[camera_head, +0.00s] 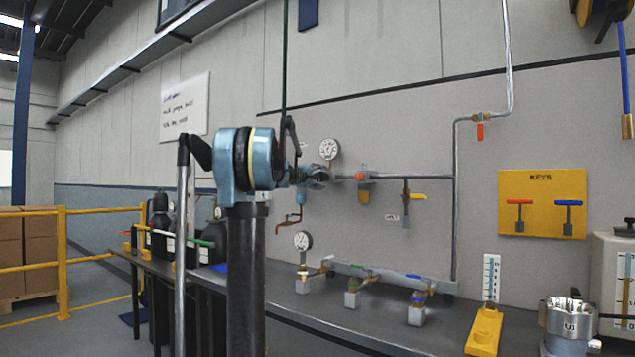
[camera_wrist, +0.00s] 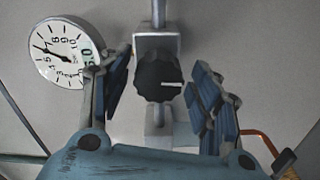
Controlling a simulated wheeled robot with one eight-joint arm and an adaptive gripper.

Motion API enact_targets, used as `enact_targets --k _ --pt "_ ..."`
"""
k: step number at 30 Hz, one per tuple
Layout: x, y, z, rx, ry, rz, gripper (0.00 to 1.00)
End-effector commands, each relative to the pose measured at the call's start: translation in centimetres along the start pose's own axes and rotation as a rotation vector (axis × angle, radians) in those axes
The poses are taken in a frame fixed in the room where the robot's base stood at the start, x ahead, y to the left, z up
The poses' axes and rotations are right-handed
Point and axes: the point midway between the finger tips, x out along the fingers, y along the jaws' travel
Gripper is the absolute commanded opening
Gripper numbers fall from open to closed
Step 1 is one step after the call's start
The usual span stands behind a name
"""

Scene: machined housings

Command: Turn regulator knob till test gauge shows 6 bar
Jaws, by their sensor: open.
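The black ribbed regulator knob (camera_wrist: 154,73) is in the middle of the wrist view, with a white mark pointing right. It sits on a grey regulator body (camera_wrist: 157,42). My gripper (camera_wrist: 163,74) is open, one finger on each side of the knob, with visible gaps at both sides. In the head view my gripper (camera_head: 303,174) reaches the wall pipework and hides the knob. A round white gauge (camera_wrist: 66,52) is left of the knob in the wrist view. Its needle points up-left; I cannot read the value surely. Gauges also show above the gripper (camera_head: 329,149) and lower on the bench (camera_head: 303,241).
Right of my gripper, the pipe carries an orange-red knob (camera_head: 360,176) and a yellow-handled valve (camera_head: 416,197). A manifold (camera_head: 380,275) stands on the dark bench (camera_head: 345,323). A yellow key board (camera_head: 542,203) hangs at right. A red-handled valve (camera_head: 480,131) is higher up.

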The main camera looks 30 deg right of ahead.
Motion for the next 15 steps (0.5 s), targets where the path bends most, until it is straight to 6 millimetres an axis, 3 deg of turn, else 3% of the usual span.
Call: enact_targets --k 8,15 --pt "-1.0 0.1 -0.1 -0.001 0.001 0.000 0.57" --pt "-5.1 0.0 -0.1 -0.001 0.002 0.000 0.57"
